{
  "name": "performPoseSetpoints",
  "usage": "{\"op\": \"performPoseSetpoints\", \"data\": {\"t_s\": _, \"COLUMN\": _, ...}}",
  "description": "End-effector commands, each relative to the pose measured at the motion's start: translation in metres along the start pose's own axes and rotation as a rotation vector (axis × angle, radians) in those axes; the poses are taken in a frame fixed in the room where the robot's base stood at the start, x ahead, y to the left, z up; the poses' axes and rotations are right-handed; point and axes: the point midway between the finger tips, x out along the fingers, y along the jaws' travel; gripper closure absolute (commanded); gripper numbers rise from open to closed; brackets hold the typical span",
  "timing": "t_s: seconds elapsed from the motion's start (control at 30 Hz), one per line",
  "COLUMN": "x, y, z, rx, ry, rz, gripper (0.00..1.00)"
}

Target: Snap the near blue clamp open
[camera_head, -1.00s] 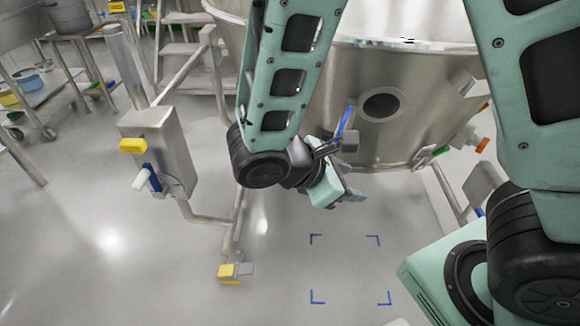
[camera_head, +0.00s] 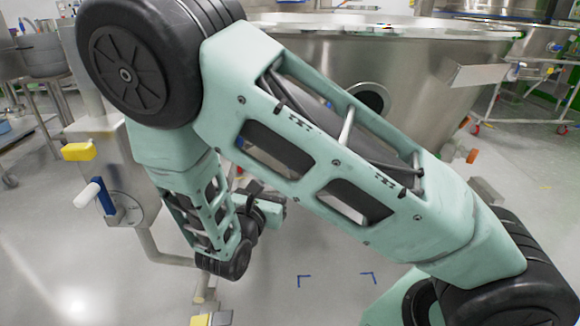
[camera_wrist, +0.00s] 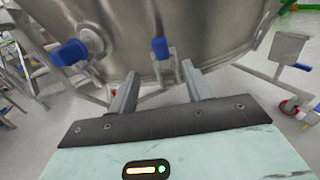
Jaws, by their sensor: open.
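In the wrist view, a blue clamp handle (camera_wrist: 160,48) stands out against the steel vessel's wall (camera_wrist: 125,25), straight ahead and between the lines of my two fingers. It looks beyond the fingertips, with no contact visible. A second blue piece (camera_wrist: 69,52) sits on a round steel fitting to the left; I cannot tell which of the two is the near clamp. My gripper (camera_wrist: 162,84) is open with nothing between its fingers. The clamp is hidden there.
A steel box on a post (camera_head: 120,165) with a yellow knob (camera_head: 78,151) and blue lever (camera_head: 104,196) stands left of my arm. A yellow pedal (camera_head: 202,319) is near the floor. Blue corner marks (camera_head: 304,280) lie on open floor. A wheeled frame (camera_wrist: 290,75) stands right.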

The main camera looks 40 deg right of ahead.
Motion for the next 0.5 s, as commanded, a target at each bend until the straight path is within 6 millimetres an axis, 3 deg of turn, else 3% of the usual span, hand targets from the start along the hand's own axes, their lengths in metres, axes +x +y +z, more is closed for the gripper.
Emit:
{"op": "performPoseSetpoints", "data": {"t_s": 0.3, "x": 0.068, "y": -0.001, "z": -0.003, "rx": 0.003, "ry": 0.000, "rz": -0.005, "gripper": 0.51}}
{"op": "performPoseSetpoints", "data": {"t_s": 0.5, "x": 0.101, "y": -0.001, "z": -0.002, "rx": 0.002, "ry": 0.001, "rz": -0.004, "gripper": 0.51}}
